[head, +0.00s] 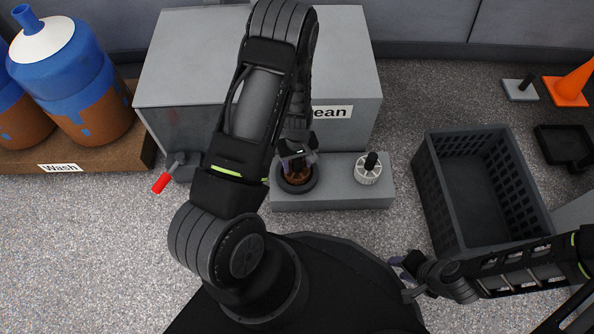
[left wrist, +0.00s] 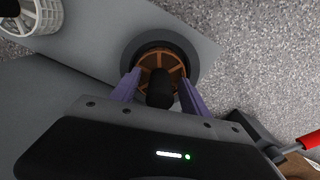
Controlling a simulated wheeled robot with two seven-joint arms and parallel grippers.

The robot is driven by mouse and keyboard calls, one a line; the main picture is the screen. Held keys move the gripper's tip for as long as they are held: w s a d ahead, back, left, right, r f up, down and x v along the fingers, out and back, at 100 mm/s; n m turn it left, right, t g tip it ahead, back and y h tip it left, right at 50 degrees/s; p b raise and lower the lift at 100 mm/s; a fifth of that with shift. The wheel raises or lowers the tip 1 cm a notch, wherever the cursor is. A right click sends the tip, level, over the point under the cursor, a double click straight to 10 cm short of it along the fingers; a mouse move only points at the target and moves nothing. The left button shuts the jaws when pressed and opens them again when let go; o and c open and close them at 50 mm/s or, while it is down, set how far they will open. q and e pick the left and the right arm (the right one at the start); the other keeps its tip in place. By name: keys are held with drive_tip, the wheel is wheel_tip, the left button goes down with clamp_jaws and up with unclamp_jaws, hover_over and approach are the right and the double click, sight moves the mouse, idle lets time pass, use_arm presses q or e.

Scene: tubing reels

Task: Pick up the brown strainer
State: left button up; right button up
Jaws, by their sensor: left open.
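The brown strainer (left wrist: 160,62) is round with spokes and a black knob. It sits in a dark round ring on a low grey block. In the head view the brown strainer (head: 297,176) is partly hidden by my left gripper (head: 297,160). In the left wrist view my left gripper (left wrist: 157,85) is open, with its two purple fingers on either side of the black knob and their tips over the strainer. I cannot tell whether they touch it. My right gripper (head: 403,268) is at the lower right of the head view, away from the strainer; its jaw opening is unclear.
A white strainer (head: 368,170) with a black knob stands on the grey block (head: 335,200). A grey box labelled "ean" (head: 345,70) stands behind. A dark crate (head: 432,190) is to the right. A red-handled valve (head: 162,182) is to the left, near blue-and-brown jugs (head: 75,90).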

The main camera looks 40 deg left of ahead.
idle(0.4)
use_arm(q)
clamp_jaws()
idle(0.4)
